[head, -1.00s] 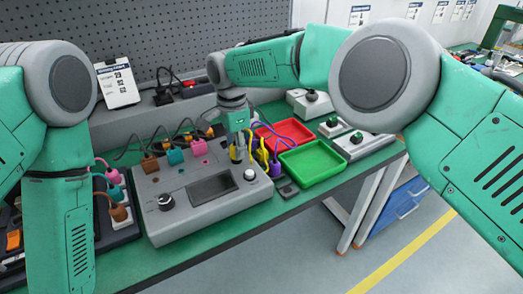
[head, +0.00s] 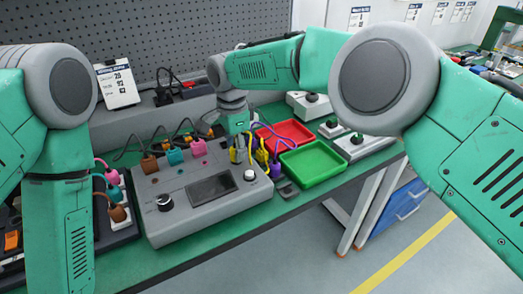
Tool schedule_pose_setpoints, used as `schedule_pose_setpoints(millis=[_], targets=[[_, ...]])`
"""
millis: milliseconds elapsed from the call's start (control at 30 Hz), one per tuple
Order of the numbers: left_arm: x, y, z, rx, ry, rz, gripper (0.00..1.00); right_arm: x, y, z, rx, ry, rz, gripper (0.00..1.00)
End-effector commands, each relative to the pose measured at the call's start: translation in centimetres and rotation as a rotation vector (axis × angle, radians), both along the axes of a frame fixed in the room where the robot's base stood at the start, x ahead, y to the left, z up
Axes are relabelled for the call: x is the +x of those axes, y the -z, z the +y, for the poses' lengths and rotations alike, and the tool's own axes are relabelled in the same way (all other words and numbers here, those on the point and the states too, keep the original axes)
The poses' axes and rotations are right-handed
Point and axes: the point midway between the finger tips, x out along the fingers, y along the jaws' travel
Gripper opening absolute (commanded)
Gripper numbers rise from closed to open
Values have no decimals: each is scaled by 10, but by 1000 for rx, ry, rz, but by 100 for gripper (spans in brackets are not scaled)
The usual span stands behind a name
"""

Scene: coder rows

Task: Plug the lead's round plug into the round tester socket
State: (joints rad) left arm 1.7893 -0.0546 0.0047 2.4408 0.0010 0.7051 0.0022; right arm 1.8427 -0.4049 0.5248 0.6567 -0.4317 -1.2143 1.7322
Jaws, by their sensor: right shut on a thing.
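The grey tester (head: 205,212) stands on the green bench, with a dark screen, a black knob and a white button. My right gripper (head: 239,147) points down over its far right corner and is shut on a yellow plug (head: 235,156). I cannot tell whether that plug is seated in a socket or just above it. Another yellow plug (head: 262,156) and a purple plug (head: 275,170) are just right of the gripper. The round socket is not clear to me. My left gripper is out of view.
A red tray (head: 283,122) and a green tray (head: 313,178) lie right of the tester, with grey boxes (head: 362,149) beyond. A pegboard (head: 180,40) closes the back.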

Motion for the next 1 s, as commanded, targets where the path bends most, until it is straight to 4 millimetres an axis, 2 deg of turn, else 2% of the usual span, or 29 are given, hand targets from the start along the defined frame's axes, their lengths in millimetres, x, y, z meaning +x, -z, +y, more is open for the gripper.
schedule_pose_setpoints(millis=[33, 100, 467, 567, 900, 1000], targets=[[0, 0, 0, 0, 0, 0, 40, 0, 0, 0, 0, 0, 1, 34], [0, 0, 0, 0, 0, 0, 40, 0, 0, 0, 0, 0, 1, 51], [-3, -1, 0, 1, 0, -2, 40, 0, -4, 0, -1, 0, 0, 51], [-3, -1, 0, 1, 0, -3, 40, 1, -16, 0, -1, 0, -2, 51], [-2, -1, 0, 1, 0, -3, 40, 2, -85, 2, 0, 0, -2, 51], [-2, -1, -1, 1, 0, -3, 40, 2, -100, 2, 0, 0, 1, 51]])
